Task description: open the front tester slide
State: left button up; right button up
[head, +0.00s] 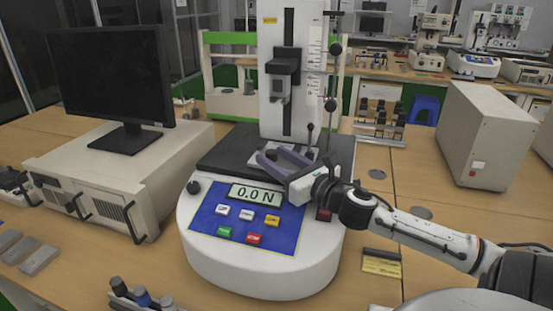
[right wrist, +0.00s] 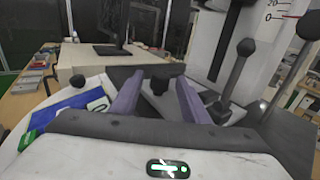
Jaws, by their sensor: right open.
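The tester (head: 262,265) has a rounded white base, a blue key panel reading 0.0 N, a black top plate and an upright column. My right gripper (head: 274,154) is above the front part of the black top plate, with its purple-grey fingers open and empty. In the right wrist view the open fingers (right wrist: 158,88) stand either side of a short black knob (right wrist: 168,85). I cannot tell whether they touch it. A pale flat plate (right wrist: 162,107) lies below the knob, partly hidden by the fingers. I cannot tell which part is the slide. My left gripper is out of view.
A lever with a dark ball (right wrist: 245,48) stands close to the right finger. The column carries a black sliding head (head: 283,66). A monitor (head: 113,80) on a beige unit is at left, a beige box (head: 490,135) at right. The bench right of the tester is mostly clear.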

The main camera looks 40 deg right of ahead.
jog(key=shift+c, duration=0.5)
grip_shut()
jog(key=s+a+p, duration=0.1)
jog(key=a, duration=0.1)
jog(key=s+a+p, duration=0.1)
jog(key=a, duration=0.1)
jog(key=s+a+p, duration=0.1)
jog(key=a, duration=0.2)
jog(key=shift+s+a, duration=0.1)
jog(key=shift+s, duration=0.3)
jog(key=shift+o, duration=0.5)
grip_release()
jog(key=shift+s, duration=0.1)
